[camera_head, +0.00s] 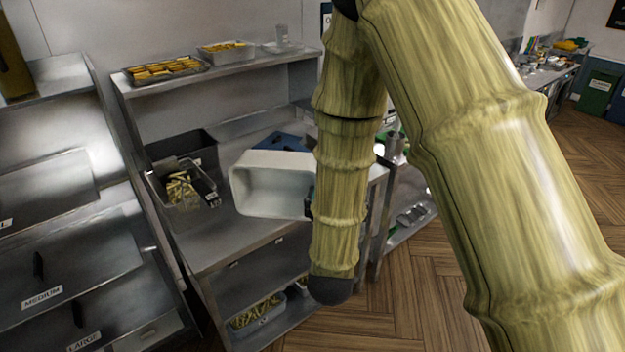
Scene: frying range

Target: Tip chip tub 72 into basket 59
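A white tub (270,172) is tipped on its side above the metal counter, its open mouth facing left and toward me. Its inside looks empty; its number is not visible. My gripper (309,203) is mostly hidden behind my arm; a dark part of it shows at the tub's right end, and the tub appears held there. A wire basket (158,190) with pale chips (182,190) in it sits left of the tub on the counter. A black piece with a small, unclear label lies across the basket's right side. I cannot read which basket is 59.
A grey tub of chips (257,314) stands on the lower shelf. A tray of golden food (166,70) and another container (226,52) sit on the upper shelf. Drawers labelled medium and large (60,270) stand at left. Wood floor (400,300) is clear at right.

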